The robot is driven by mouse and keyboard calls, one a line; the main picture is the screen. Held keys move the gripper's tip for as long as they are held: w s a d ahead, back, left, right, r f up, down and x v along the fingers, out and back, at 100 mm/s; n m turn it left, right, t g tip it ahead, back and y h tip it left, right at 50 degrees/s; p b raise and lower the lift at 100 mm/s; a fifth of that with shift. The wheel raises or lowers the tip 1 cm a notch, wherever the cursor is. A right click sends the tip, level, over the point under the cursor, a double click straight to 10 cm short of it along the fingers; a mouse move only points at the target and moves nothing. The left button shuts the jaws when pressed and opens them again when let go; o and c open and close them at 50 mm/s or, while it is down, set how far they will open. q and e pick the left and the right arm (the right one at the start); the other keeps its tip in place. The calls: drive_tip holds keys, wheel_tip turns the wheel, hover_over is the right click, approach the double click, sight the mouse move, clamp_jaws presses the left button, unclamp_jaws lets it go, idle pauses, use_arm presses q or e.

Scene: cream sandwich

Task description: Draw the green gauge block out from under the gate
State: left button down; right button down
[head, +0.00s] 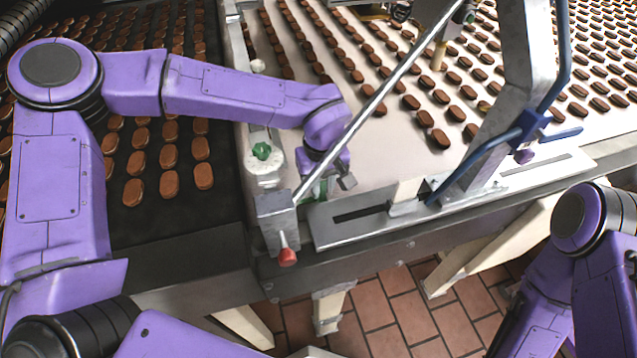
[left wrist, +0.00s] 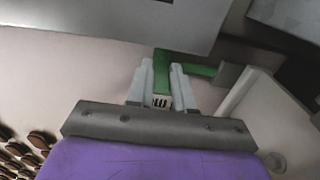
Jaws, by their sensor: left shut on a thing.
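My left gripper (head: 332,182) reaches down beside the slanted metal bar at the near edge of the pale belt. In the left wrist view its two fingers (left wrist: 162,67) are closed on the green gauge block (left wrist: 163,82), whose near end is pale with dark markings. A green stretch runs off to the right behind the fingers. A grey metal plate, seemingly part of the gate (left wrist: 110,22), hangs across the top of that view; I cannot tell how much of the block is under it. My right gripper is out of view; only its arm shows at the lower right.
The slanted bar (head: 385,93) rises from a grey bracket with a red knob (head: 287,257). A slotted metal plate (head: 345,233) and a blue-handled upright (head: 520,130) stand to the right. Rows of brown biscuits (head: 440,139) cover the belts.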

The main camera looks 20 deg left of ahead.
use_arm(q)
drive_tip(key=shift+w+d+p, duration=0.5)
drive_tip(key=shift+w+d, duration=0.05)
drive_tip(key=shift+d, duration=0.3)
drive_tip(key=shift+w+d+p, duration=0.45)
drive_tip(key=shift+w+d, duration=0.15)
drive_tip(key=shift+d, duration=0.25)
drive_tip(key=shift+w+d+p, duration=0.5)
drive_tip(key=shift+w+d, duration=0.05)
drive_tip(key=shift+d, duration=0.3)
wheel_tip(320, 180, up, 7)
drive_tip(key=w+d+p, duration=0.1)
drive_tip(key=p, duration=0.7)
drive_tip(key=shift+d, duration=0.3)
drive_tip(key=s+d+r+p, duration=0.2)
drive_tip(key=s+d+r, duration=0.1)
drive_tip(key=s+d, duration=0.6)
drive_tip(key=shift+s, duration=2.1)
